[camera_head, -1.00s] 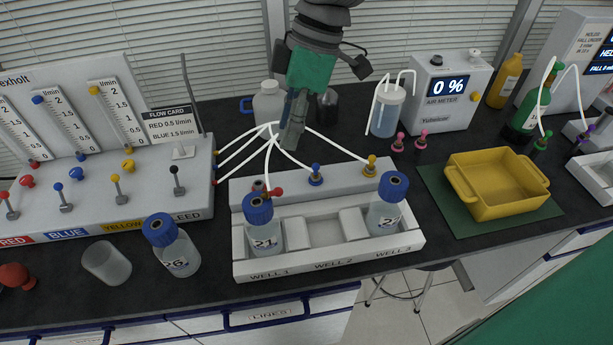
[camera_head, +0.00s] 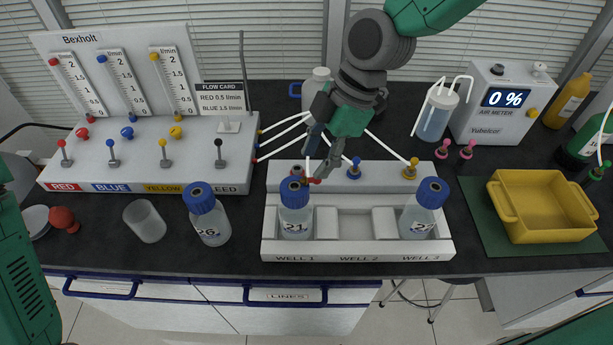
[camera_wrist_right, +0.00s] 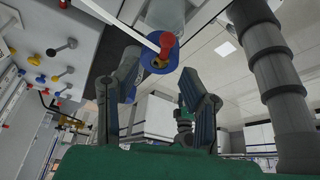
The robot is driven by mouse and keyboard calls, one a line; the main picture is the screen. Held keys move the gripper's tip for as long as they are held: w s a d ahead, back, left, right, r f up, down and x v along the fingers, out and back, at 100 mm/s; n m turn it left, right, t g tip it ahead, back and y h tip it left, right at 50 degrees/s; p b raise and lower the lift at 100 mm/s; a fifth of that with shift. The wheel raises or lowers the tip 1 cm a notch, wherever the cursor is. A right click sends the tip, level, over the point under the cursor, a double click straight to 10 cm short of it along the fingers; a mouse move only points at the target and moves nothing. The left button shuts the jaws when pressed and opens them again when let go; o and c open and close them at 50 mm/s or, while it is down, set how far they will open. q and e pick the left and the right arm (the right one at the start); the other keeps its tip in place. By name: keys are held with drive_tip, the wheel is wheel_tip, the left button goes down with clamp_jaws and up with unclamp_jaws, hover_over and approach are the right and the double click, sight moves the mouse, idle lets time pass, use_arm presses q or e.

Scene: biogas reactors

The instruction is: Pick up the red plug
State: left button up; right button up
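The red plug (camera_head: 313,181), on the end of a white tube, sits beside the blue-capped bottle 21 (camera_head: 296,218) in well 1. It also shows in the right wrist view (camera_wrist_right: 167,40), in front of that bottle's blue cap. My right gripper (camera_head: 319,160) points down just above and behind the plug, with its fingertips close to it. In the wrist view its two fingers (camera_wrist_right: 160,72) stand apart with nothing between them. Whether a fingertip touches the plug cannot be told. My left gripper is not in view.
The white well rack (camera_head: 350,250) also holds a bottle (camera_head: 420,215) in well 3. Bottle 26 (camera_head: 208,222), an empty beaker (camera_head: 146,222) and a red bulb-shaped object (camera_head: 63,218) stand to the left. A yellow tub (camera_head: 540,205) is right.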

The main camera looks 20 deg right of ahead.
sight(312, 178)
drive_tip(key=x, duration=0.4)
drive_tip(key=shift+s+d+p, duration=0.1)
drive_tip(key=shift+d+p, duration=0.2)
drive_tip(key=shift+d+f, duration=0.1)
drive_tip(key=shift+f, duration=0.3)
drive_tip(key=shift+d, duration=0.15)
drive_tip(key=shift+c, duration=0.4)
drive_tip(key=c, duration=0.6)
drive_tip(key=shift+a, duration=0.25)
clamp_jaws()
